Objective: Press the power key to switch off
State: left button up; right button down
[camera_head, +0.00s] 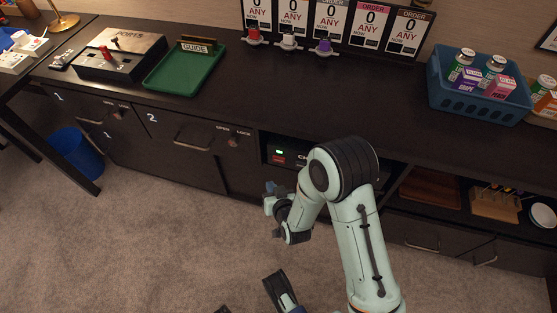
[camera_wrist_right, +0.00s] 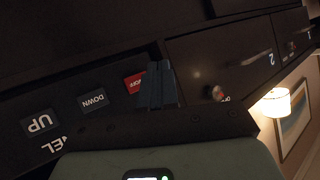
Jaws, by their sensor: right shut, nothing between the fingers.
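The red power key (camera_wrist_right: 135,82), partly readable as "OFF", sits on a dark panel in the right wrist view. The DOWN key (camera_wrist_right: 94,100) and UP key (camera_wrist_right: 40,123) are beside it. My right gripper (camera_wrist_right: 162,84) is shut and empty, its fingertips at the edge of the red key and covering part of it. I cannot tell whether they touch it. In the head view the panel shows in an open niche, with a lit green light (camera_head: 279,152) above the red key (camera_head: 279,160). My right gripper (camera_head: 270,196) is in front of the niche.
The counter above holds a green tray (camera_head: 160,84), a grey box with levers (camera_head: 108,68) and a blue basket (camera_head: 455,97) of bottles and cartons. Drawer 2 (camera_head: 180,150) is left of the niche, a shelf with boards (camera_head: 430,187) right. A blue bin (camera_head: 76,152) stands on the carpet.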

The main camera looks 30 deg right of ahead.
aim_at(275, 162)
pick_arm(q)
jog(key=shift+s+a+f+g+b, duration=0.15)
jog(key=shift+s+f+g+b, duration=0.2)
jog(key=shift+s+f, duration=0.45)
pick_arm(e)
jog(key=w+d, duration=0.4)
jog(key=d, duration=0.1)
jog(key=shift+w, duration=0.2)
pick_arm(q)
jog(key=shift+r, duration=0.1)
pick_arm(e)
jog(key=shift+d, duration=0.1)
dwell(1.0)
jog(key=shift+w+d, duration=0.25)
jog(key=shift+w, duration=0.05)
pick_arm(q)
jog(key=shift+f+b, duration=0.3)
jog(key=shift+b, duration=0.05)
pick_arm(e)
jog(key=shift+w+d, duration=0.25)
jog(key=shift+d, duration=0.1)
dwell(0.6)
pick_arm(q)
jog(key=shift+r, duration=0.15)
pick_arm(e)
jog(key=shift+s+a, duration=0.55)
jog(key=shift+a, duration=0.1)
